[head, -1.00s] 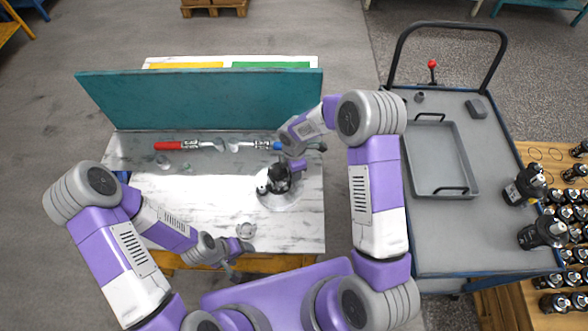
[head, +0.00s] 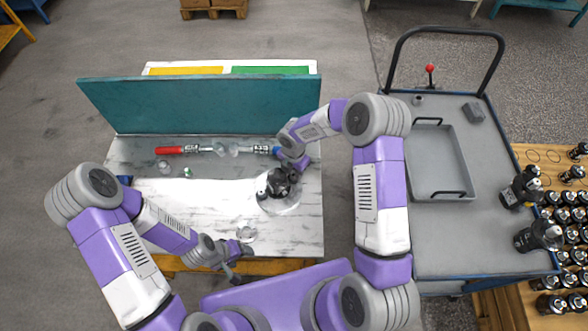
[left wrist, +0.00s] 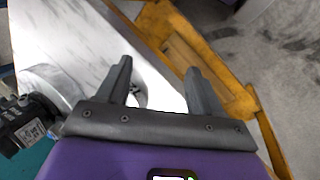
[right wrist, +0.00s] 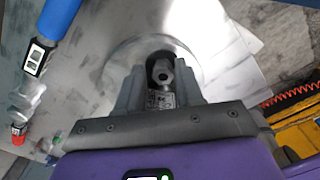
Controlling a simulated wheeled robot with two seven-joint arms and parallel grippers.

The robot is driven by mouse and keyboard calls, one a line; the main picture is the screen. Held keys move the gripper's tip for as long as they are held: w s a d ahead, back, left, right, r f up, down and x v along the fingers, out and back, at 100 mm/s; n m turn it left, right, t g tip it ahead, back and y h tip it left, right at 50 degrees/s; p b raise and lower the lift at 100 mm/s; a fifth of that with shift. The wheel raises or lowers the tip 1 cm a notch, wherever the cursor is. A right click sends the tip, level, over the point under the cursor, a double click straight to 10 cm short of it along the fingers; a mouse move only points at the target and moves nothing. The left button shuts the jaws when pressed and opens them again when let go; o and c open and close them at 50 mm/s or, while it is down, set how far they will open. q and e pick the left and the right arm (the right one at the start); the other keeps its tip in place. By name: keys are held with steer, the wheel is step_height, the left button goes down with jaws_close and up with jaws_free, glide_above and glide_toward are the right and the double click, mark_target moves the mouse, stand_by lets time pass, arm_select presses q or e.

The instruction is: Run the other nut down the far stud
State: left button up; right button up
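The dark motor (head: 279,182) stands upright on a round pale base on the workbench. My right gripper (head: 290,166) is over its far side, fingers pointing down. In the right wrist view a grey hex-shaped nut or stud end (right wrist: 163,72) shows between the fingers of my right gripper (right wrist: 163,80), with dark motor around it. Whether the fingers touch it is unclear. The near stud is not distinguishable. My left gripper (head: 232,274) is at the bench's front edge. In the left wrist view my left gripper (left wrist: 160,78) is open and empty.
A cart with a grey tray (head: 412,165) stands on the right.

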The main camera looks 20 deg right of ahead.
steer(key=shift+s+a+r, duration=0.1)
steer(key=shift+s, duration=0.15)
stand_by(0.5)
jaws_close()
steer(key=m+b, duration=0.2)
steer(key=shift+m, duration=0.3)
jaws_free()
steer(key=shift+s, duration=0.1)
